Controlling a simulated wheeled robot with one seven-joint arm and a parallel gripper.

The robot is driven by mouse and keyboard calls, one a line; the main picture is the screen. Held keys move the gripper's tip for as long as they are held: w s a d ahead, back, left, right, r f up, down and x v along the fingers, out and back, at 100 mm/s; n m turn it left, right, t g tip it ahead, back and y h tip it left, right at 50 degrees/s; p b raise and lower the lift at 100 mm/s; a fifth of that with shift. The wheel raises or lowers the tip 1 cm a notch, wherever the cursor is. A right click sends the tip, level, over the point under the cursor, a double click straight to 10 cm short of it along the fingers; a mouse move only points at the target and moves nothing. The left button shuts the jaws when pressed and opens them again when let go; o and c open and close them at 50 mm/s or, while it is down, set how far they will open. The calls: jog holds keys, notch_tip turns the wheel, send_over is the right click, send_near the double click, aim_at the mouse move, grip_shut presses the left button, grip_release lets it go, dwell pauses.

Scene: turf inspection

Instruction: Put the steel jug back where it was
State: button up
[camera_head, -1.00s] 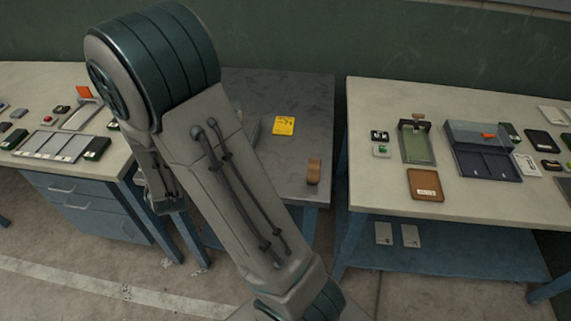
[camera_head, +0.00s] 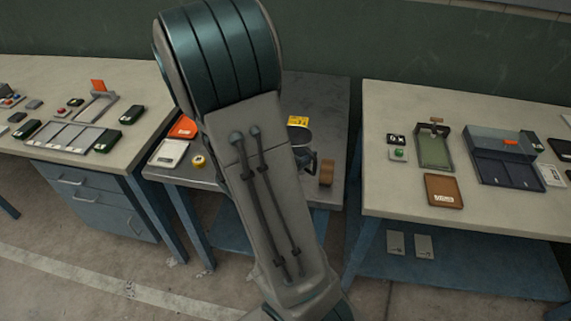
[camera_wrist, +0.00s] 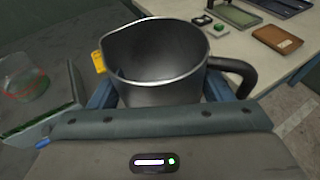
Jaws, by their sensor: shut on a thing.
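The steel jug (camera_wrist: 160,68) fills the middle of the wrist view, open rim up, spout to the left and black handle (camera_wrist: 240,74) to the right. It looks empty inside. My gripper (camera_wrist: 160,97) is shut on the jug, with a blue finger on each side of its body. In the head view my arm hides most of the gripper and jug; a dark rounded shape shows just right of the arm, over the grey middle table (camera_head: 338,100). The jug's base is hidden, so I cannot tell whether it touches the table.
The middle table also holds a yellow card (camera_head: 298,121), a wooden block (camera_head: 327,173), a white scale-like device (camera_head: 169,153), a yellow roll (camera_head: 198,161) and an orange item (camera_head: 183,128). A clear vessel (camera_wrist: 25,82) stands left in the wrist view. Cluttered benches flank both sides.

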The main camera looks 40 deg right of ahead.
jog(key=shift+w+d+f+p, duration=0.5)
jog(key=shift+w+d+f, duration=0.3)
jog(key=shift+w+f, duration=1)
jog(key=shift+w+d+f+p, duration=0.5)
jog(key=shift+w+d+f, duration=0.35)
jog(key=shift+w+f, duration=0.9)
jog(key=shift+w+d+f+p, duration=0.5)
jog(key=shift+w+d+f, duration=0.3)
jog(key=shift+w+f, duration=1)
jog(key=shift+s+f, duration=0.15)
jog(key=shift+f, duration=0.05)
jog(key=shift+f, duration=0.1)
jog(key=o, duration=1.4)
jog(key=shift+c, duration=0.2)
